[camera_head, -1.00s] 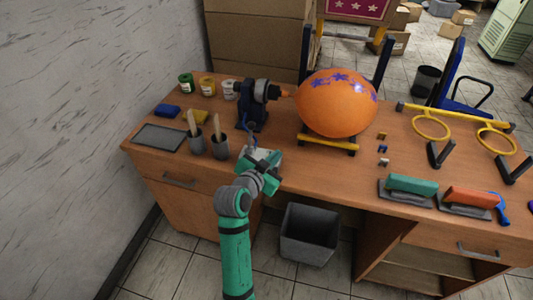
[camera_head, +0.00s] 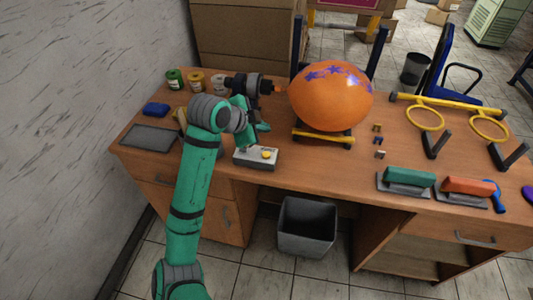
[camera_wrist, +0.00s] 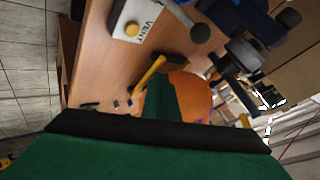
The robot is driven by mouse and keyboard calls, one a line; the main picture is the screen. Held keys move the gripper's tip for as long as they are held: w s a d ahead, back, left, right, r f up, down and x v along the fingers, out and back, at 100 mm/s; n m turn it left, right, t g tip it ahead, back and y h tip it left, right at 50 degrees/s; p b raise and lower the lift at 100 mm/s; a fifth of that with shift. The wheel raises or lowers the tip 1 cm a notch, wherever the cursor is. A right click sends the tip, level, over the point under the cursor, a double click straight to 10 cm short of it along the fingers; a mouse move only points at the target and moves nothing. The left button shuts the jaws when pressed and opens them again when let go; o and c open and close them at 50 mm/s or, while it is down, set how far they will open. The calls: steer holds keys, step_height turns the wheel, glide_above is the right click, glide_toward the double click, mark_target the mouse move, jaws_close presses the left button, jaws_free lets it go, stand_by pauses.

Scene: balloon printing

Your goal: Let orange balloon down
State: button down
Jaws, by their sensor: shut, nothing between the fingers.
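The large round orange balloon (camera_head: 330,95) with purple stars sits at the nozzle of the dark inflator (camera_head: 252,88), above a yellow-edged stand. Part of the balloon shows in the wrist view (camera_wrist: 190,95). A light grey box (camera_head: 250,162) with a yellow button (camera_head: 267,154) stands at the desk's front edge. In the wrist view the box reads VENT beside the yellow button (camera_wrist: 131,29), and a grey ball-ended lever (camera_wrist: 200,33) is close by. My gripper (camera_head: 260,127) is shut and empty, just behind the box and in front of the inflator.
Paint jars (camera_head: 196,80) and a blue block (camera_head: 156,110) are at the back left. A grey tray (camera_head: 150,138) lies at the left. Stamps (camera_head: 408,180), small blocks (camera_head: 378,140) and yellow rings (camera_head: 425,118) are at the right. A bin (camera_head: 307,226) stands below.

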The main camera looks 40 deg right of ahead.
steer(key=shift+f, duration=0.15)
glide_above(264, 156)
step_height(264, 156, down, 7)
steer(key=shift+a+f, duration=0.1)
steer(key=shift+a, duration=0.05)
steer(key=shift+f, duration=0.65)
steer(key=shift+w, duration=0.1)
stand_by(1.1)
steer(key=shift+d, duration=0.2)
steer(key=shift+a, duration=0.1)
steer(key=shift+a, duration=0.1)
